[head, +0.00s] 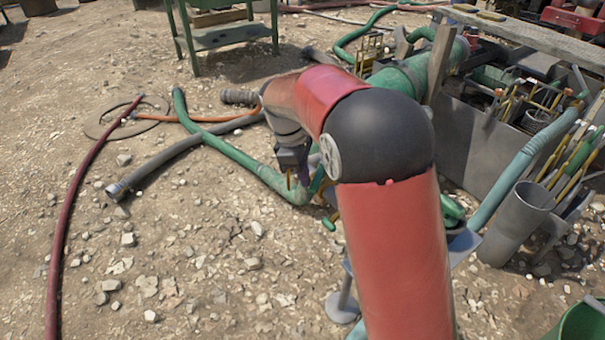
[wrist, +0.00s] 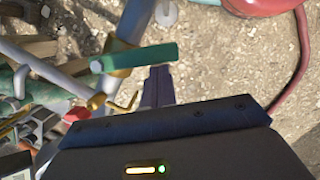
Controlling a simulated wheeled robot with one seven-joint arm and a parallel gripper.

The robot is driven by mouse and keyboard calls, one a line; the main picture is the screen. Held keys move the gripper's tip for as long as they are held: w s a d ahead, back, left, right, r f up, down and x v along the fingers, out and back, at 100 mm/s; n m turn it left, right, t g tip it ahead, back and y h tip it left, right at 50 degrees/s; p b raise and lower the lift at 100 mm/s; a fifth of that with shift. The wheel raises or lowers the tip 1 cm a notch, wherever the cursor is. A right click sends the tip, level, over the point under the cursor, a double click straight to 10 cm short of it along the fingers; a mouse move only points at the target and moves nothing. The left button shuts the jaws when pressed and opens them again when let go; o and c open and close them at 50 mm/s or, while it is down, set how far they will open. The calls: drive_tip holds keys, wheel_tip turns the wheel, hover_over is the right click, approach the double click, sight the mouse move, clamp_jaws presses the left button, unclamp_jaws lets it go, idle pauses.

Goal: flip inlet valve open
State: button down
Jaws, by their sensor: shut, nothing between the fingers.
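In the wrist view a flat green lever (wrist: 135,57) lies across the picture, with a brass-coloured piece (wrist: 119,71) at its left part; it looks like the inlet valve's handle. Grey pipework runs behind and left of it. My gripper (wrist: 159,72) is shut and empty, its fingertips just below the lever's right half in the picture. I cannot tell whether they touch it. In the head view my gripper (head: 290,182) points down beside green pipe, and my arm hides much of the valve area. Whether the valve is open or closed is unclear.
A dark red hose (head: 72,210) lies on the stony ground at left. A grey hose (head: 180,155) and a green hose (head: 225,147) cross in the middle.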

drive_tip(key=shift+s+d, duration=0.1)
drive_tip(key=shift+d, duration=0.05)
drive_tip(key=shift+s+d+r+n+t+p, duration=0.15)
drive_tip(key=shift+s+d+n+p, duration=0.2)
drive_tip(key=shift+n, duration=0.4)
drive_tip(key=shift+s+d+f+n+t+p, duration=0.15)
drive_tip(key=shift+d+n, duration=0.3)
drive_tip(key=shift+n, duration=0.3)
drive_tip(key=shift+s+d+n+t+p, duration=0.2)
drive_tip(key=shift+d+n+t+p, duration=0.3)
drive_tip(key=shift+d+n+p, duration=1.35)
drive_tip(key=shift+d, duration=0.45)
drive_tip(key=shift+a, duration=0.15)
